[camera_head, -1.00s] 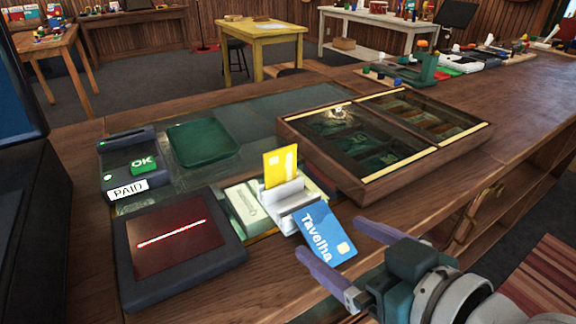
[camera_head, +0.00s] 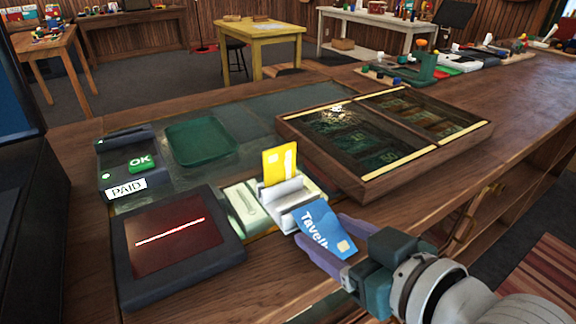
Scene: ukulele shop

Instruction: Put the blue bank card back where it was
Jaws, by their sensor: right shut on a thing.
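A yellow card (camera_head: 279,163) stands upright in the back of the holder. My right gripper (camera_head: 327,243), with purple fingers, comes in from the lower right and is shut on the blue card's lower right part, hiding some of it. My left gripper is not in view.
A glass-topped wooden case (camera_head: 385,135) lies behind right. Bare counter (camera_head: 440,185) lies at right.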

